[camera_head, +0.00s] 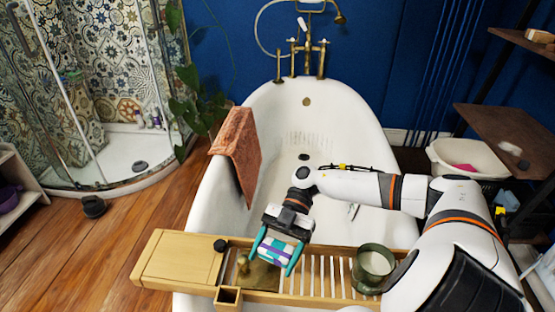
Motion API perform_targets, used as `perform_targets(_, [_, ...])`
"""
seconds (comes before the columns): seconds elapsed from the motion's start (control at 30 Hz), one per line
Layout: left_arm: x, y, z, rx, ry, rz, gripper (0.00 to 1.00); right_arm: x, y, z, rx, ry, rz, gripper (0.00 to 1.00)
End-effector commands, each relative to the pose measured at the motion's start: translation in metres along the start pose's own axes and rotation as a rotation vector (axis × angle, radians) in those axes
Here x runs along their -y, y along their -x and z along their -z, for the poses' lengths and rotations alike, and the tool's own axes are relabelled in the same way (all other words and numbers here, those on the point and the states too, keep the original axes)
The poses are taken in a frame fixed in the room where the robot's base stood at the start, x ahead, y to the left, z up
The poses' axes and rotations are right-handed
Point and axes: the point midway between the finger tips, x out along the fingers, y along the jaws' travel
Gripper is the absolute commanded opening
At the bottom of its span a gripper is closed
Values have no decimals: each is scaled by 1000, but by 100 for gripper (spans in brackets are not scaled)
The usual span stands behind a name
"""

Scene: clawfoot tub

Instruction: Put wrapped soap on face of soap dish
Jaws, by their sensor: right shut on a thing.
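My right gripper (276,254) reaches in from the right over the wooden bath tray. Its teal fingers are shut on the wrapped soap (274,251), a small white and purple block between them. Under and just in front of the gripper, a brown, flat, squarish piece (262,278) lies on the tray; it may be the soap dish, but the gripper partly hides it. I cannot tell whether the soap touches it. My left gripper is not in view.
The wooden bath tray (170,272) spans the white tub (330,115). A dark green cup (372,262) stands on the slats to the right. A small dark round object (220,245) is left of the gripper. A rust towel (236,150) hangs over the tub's left rim.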

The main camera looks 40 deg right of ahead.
Motion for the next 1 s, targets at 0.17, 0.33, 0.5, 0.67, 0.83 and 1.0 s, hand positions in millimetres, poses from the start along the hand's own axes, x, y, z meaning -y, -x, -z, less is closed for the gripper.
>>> perform_targets(0.17, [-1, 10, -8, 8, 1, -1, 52, 0, -8, 19, 1, 1, 0, 46])
perform_targets(0.33, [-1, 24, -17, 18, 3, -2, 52, 0, -18, 42, 2, 0, 0, 46])
perform_targets(0.5, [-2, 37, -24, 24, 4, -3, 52, 0, -24, 57, 0, 1, -1, 46])
perform_targets(0.67, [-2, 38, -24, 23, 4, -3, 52, 0, -24, 57, 0, 2, -1, 46])
perform_targets(0.83, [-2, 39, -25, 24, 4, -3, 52, 0, -24, 58, 0, 1, -1, 46])
perform_targets(1.0, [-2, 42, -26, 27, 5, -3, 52, 0, -25, 59, -1, 1, -1, 80])
